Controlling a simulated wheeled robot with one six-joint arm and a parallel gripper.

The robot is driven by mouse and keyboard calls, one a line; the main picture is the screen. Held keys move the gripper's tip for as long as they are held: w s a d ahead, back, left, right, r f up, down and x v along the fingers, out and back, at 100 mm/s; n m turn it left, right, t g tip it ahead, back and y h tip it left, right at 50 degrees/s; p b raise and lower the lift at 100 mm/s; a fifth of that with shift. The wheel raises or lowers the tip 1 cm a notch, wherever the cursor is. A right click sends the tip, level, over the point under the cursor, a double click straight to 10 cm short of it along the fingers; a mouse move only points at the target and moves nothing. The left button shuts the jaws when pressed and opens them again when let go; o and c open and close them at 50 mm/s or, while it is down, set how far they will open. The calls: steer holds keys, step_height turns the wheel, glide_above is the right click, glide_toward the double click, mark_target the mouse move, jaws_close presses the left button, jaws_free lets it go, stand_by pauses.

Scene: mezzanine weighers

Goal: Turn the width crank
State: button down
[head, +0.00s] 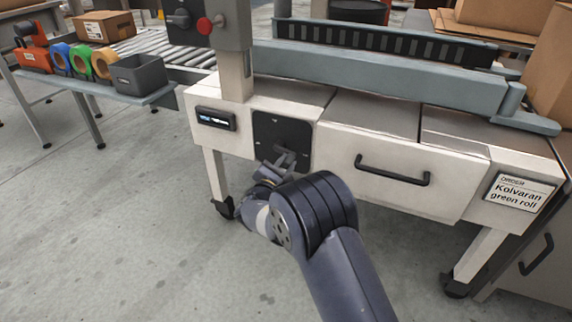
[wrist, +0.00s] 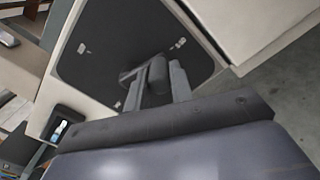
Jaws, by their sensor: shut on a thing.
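The width crank sits on a black square plate (head: 283,137) on the front of the pale machine; the plate also fills the middle of the wrist view (wrist: 100,50). My gripper (head: 283,158) is at the lower part of this plate. In the wrist view my gripper's two fingers (wrist: 155,82) stand on either side of the dark crank handle (wrist: 157,73) and are shut on it. The crank's arm and hub are mostly hidden behind my gripper.
A small display (head: 215,118) is left of the plate. A drawer with a black handle (head: 392,171) is to the right, beside an order card (head: 519,192) reading "Kolvaran green roll". Tape rolls (head: 82,60) and a grey bin (head: 138,75) stand on a side shelf. The floor at left is clear.

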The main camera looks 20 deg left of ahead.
steer(key=c, duration=1.2)
jaws_free()
steer(key=shift+c, duration=0.2)
steer(key=s+p, duration=0.3)
steer(key=s, duration=0.8)
steer(key=shift+a+p, duration=0.3)
steer(key=shift+a, duration=0.1)
steer(key=shift+w, duration=0.15)
steer(key=w+b, duration=0.1)
steer(key=w, duration=0.2)
steer(key=w+b, duration=0.1)
steer(key=w, duration=0.3)
steer(key=w+d+b, duration=0.1)
steer(key=w, duration=0.3)
steer(key=shift+b, duration=0.4)
steer(key=shift+s+a+r+n, duration=0.1)
steer(key=shift+s+r+n, duration=0.05)
steer(key=shift+n, duration=0.15)
